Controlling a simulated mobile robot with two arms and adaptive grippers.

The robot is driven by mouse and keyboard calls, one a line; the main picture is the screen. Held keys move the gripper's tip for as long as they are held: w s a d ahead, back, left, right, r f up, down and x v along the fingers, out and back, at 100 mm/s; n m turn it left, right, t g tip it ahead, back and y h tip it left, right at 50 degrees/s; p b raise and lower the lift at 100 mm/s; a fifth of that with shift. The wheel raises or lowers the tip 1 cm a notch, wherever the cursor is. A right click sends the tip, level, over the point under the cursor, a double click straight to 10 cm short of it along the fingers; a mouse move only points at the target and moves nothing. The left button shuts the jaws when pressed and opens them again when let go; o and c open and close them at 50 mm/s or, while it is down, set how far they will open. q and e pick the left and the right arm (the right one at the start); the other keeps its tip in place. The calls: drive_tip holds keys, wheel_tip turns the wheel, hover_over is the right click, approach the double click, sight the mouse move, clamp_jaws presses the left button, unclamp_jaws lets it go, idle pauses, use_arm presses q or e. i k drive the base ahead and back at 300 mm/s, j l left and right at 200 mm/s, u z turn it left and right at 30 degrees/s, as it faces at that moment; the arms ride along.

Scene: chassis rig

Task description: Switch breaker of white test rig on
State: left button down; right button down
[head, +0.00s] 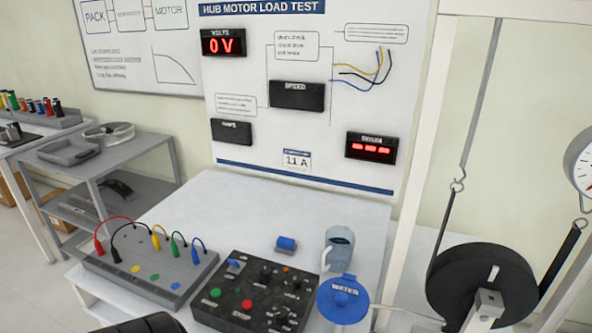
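The white test rig's panel (245,110), headed HUB MOTOR LOAD TEST, stands behind a white table. Its volts display (223,42) reads 0 V, and another display (371,147) shows red dashes. The speed display (297,96) and a smaller display (231,132) are dark. A black control box (262,290) on the table has a green button (215,293), a red button (247,305), several knobs and a small blue lever (233,264). I cannot tell for sure which part is the breaker, or its position. Neither gripper can be made out.
A grey terminal box (150,262) with coloured leads sits left of the control box. A blue cylinder (286,243), a grey-blue mug (339,248) and a blue WATER lid (343,299) stand nearby. The table's back is clear.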

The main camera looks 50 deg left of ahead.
sight(232, 261)
drive_tip(key=u, duration=1.85)
